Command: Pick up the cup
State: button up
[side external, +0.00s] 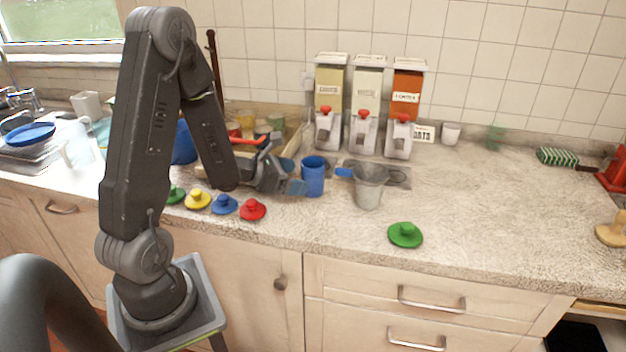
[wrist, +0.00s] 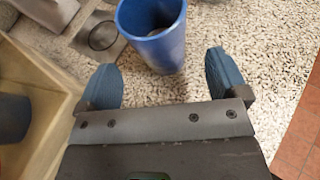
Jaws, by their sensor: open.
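A blue cup (side external: 313,177) stands upright on the speckled counter, in front of the dispensers. In the wrist view the cup (wrist: 160,48) is just ahead of my fingertips, roughly centred between them and slightly towards the top edge, which cuts off part of its rim. My gripper (side external: 296,186) is low over the counter at the left of the cup. It also shows in the wrist view (wrist: 164,80), with its two blue fingers spread apart and nothing between them. Whether a finger touches the cup cannot be told.
A grey funnel with a blue handle sits on a beaker (side external: 368,194) right of the cup. Three dispensers (side external: 363,132) stand behind. Colored knobbed lids (side external: 252,209) lie along the front left, and a green lid (side external: 405,235) lies at front right. The counter's right is mostly clear.

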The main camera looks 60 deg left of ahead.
aim_at(310, 178)
jog(key=shift+x, duration=2.55)
jog(key=shift+f, duration=0.15)
jog(key=shift+c, duration=0.4)
jog(key=c, duration=1)
jog(key=shift+r, duration=4.55)
jog(key=w+d+r+m+g+h, duration=0.1)
jog(key=w+m+h, duration=0.3)
jog(key=w, duration=0.6)
jog(key=w+d+r+m+g+h, duration=0.1)
jog(key=w+d+m+g+h, duration=0.2)
jog(key=w, duration=0.7)
jog(key=shift+d+m+g+h, duration=0.25)
jog(key=shift+m+g+h, duration=0.35)
jog(key=shift+m+h, duration=0.4)
